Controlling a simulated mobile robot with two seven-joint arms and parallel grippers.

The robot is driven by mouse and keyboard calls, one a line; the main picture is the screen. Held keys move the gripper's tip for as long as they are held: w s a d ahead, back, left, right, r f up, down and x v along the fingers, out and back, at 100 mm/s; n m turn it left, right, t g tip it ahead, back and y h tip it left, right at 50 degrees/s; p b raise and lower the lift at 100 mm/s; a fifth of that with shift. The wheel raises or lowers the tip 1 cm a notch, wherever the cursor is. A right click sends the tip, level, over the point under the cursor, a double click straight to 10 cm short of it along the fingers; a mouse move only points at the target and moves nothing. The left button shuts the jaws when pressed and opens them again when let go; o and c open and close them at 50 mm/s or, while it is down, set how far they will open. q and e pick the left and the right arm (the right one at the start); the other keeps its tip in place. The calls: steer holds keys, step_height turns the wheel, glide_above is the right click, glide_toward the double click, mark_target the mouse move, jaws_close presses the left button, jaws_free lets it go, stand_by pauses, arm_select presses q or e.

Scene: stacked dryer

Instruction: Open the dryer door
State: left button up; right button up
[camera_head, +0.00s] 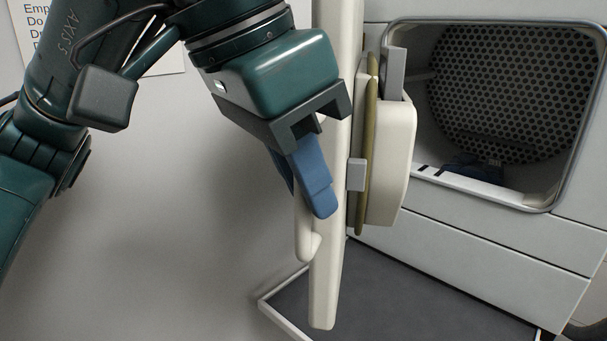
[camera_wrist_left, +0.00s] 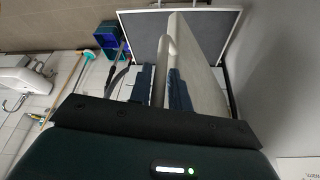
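The dryer door (camera_head: 327,240) stands swung wide open, nearly edge-on to me, left of the dryer opening (camera_head: 500,110). Its pale handle (camera_head: 303,225) is on the side facing left. My left gripper (camera_head: 308,180) reaches down to the handle with its blue fingers, one on each side of it. In the left wrist view the handle (camera_wrist_left: 160,75) runs between the fingers (camera_wrist_left: 161,88), close against them, with the door panel (camera_wrist_left: 198,65) just to the right. The gripper looks shut on the handle. The fingers hide part of it. My right gripper is out of view.
The dryer drum shows a perforated back wall. A dark grey panel with a pale rim (camera_head: 400,300) lies below the door. A plain wall (camera_head: 170,220) is on the left. A blue-green crate (camera_wrist_left: 108,38) and long-handled tools (camera_wrist_left: 75,70) show in the left wrist view.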

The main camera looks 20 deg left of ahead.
arm_select(q)
steer(key=p+v, duration=0.1)
steer(key=v, duration=1.2)
steer(key=shift+r+p, duration=0.1)
steer(key=shift+p, duration=0.2)
